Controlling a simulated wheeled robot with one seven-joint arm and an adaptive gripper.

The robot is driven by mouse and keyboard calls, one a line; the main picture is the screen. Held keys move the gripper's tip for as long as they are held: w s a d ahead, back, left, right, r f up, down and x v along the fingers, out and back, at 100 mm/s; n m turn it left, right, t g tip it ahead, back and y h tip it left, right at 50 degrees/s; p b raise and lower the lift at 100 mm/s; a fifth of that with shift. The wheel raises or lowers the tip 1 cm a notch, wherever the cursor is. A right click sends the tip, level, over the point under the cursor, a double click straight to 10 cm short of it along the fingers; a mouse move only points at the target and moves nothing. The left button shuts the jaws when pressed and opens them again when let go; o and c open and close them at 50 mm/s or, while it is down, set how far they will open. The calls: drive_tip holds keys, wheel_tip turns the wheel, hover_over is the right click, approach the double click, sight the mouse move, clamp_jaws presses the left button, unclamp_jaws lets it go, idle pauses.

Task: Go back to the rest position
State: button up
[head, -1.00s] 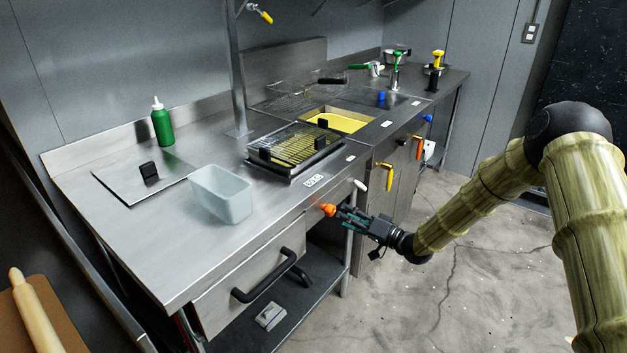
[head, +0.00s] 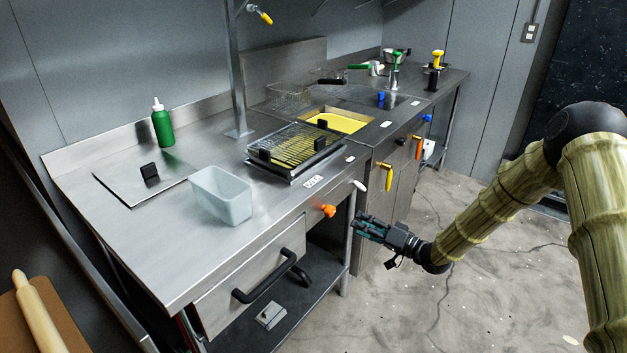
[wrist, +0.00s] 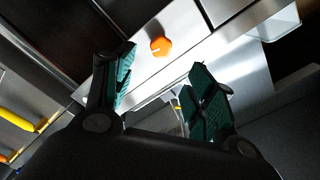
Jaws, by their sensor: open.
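My gripper (head: 357,226) is open and empty in the head view, in the air in front of the counter's front face. It is to the right of the orange knob (head: 328,210) and clear of it. In the wrist view the two teal finger pads of my gripper (wrist: 162,88) stand wide apart with nothing between them. The orange knob shows ahead of the fingers in the wrist view (wrist: 160,46), on the steel front panel.
The steel counter (head: 150,250) carries a griddle grate (head: 297,145), a translucent bin (head: 222,195) and a green bottle (head: 162,127). A white handle (head: 360,186) and yellow handle (head: 389,177) stick out in front. The floor (head: 400,310) right of the counter is clear.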

drive_tip(key=s+d+f+m+g+h+p, duration=0.2)
drive_tip(key=s+f+h, duration=0.6)
drive_tip(key=s+f, duration=1.25)
drive_tip(key=s+d+f+g+h, duration=0.1)
drive_tip(key=s+d+g+h, duration=0.1)
drive_tip(key=s, duration=0.9)
drive_tip(key=s+d+g+h, duration=0.2)
drive_tip(key=s+d, duration=0.3)
drive_tip(key=s, duration=0.6)
drive_tip(key=s+d+f+n+g+h, duration=0.1)
drive_tip(key=s+d+g+h, duration=0.2)
drive_tip(key=s, duration=0.8)
drive_tip(key=shift+d+f+g, duration=0.3)
drive_tip(key=shift+d+g, duration=0.1)
drive_tip(key=shift+d, duration=0.3)
